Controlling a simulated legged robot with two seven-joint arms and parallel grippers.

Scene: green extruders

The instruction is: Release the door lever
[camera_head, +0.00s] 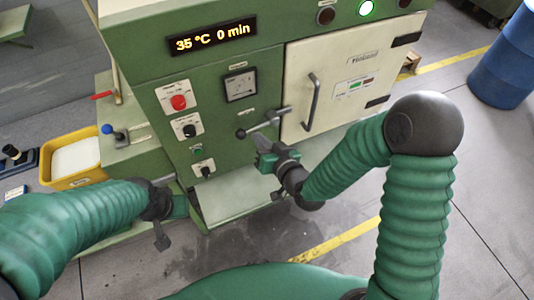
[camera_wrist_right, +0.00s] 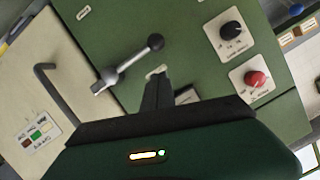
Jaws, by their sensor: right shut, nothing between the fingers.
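The door lever (camera_head: 264,123) is a silver bar with a black ball end, mounted on the green panel beside the cream door (camera_head: 345,82). In the right wrist view the lever (camera_wrist_right: 127,66) slants up to its ball at the right. The door looks closed. My right gripper (camera_head: 262,142) is just below the lever in the head view, shut and empty. In the right wrist view its fingertips (camera_wrist_right: 157,78) are together, beside the lever and apart from its bar. My left gripper (camera_head: 160,236) hangs at the lower left, away from the lever; its fingers are unclear.
The green machine has a display (camera_head: 213,36), a red knob (camera_head: 179,102) and black knobs near the lever. A bent door handle (camera_head: 311,101) stands out from the door. A yellow bin (camera_head: 74,157) stands at left, a blue barrel (camera_head: 505,65) at right.

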